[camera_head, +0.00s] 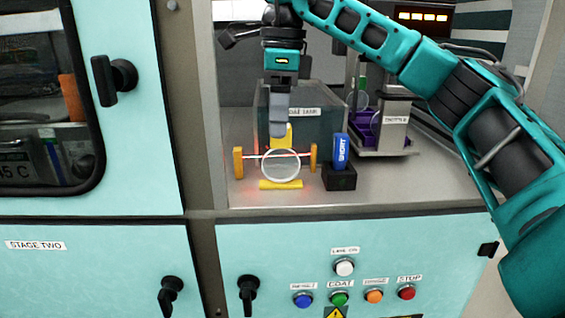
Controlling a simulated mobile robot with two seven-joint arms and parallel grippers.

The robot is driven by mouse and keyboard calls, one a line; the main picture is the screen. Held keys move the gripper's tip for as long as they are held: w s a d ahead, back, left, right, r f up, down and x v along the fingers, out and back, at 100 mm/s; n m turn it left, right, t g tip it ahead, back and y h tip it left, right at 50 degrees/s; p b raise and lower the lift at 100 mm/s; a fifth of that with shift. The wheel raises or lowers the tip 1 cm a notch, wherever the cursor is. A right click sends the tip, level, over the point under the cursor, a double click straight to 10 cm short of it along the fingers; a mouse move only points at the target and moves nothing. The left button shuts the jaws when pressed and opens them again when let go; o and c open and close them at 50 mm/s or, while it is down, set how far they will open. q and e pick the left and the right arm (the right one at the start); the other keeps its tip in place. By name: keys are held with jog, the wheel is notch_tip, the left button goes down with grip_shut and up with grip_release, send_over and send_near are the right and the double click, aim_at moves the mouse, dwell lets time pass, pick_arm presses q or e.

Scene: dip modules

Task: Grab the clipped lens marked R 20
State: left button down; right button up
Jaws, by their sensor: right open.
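A round clear lens (281,164) with a pale rim stands upright on the counter between two orange posts. A yellow tab (289,133) rises at its top, partly hidden by my gripper. No R 20 marking is readable on it. My right gripper (278,132) points down just above the lens, its grey fingers overlapping the left side of the yellow tab. It is open, and I cannot tell whether the fingers are around the tab or in front of it. My left gripper is not in view.
A grey coat tank (308,137) stands behind the lens. A blue "SHORT" piece (340,151) stands in a black block (339,177) to the right. A rack with purple parts (376,128) is farther right. Red glow lies by the orange posts (238,163). Buttons (340,299) line the front panel.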

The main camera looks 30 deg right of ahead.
jog(key=shift+d+r+h, duration=0.1)
jog(key=shift+d+h, duration=0.15)
jog(key=shift+h, duration=0.05)
jog(key=shift+s+d+f, duration=0.15)
jog(key=shift+f, duration=0.05)
jog(key=shift+f+b, duration=0.4)
jog(key=shift+f, duration=0.55)
send_over(281, 182)
jog(key=f, duration=0.5)
jog(key=shift+w+d+f, duration=0.1)
jog(key=shift+w+d, duration=0.05)
jog(key=shift+w, duration=0.1)
jog(key=c, duration=1.1)
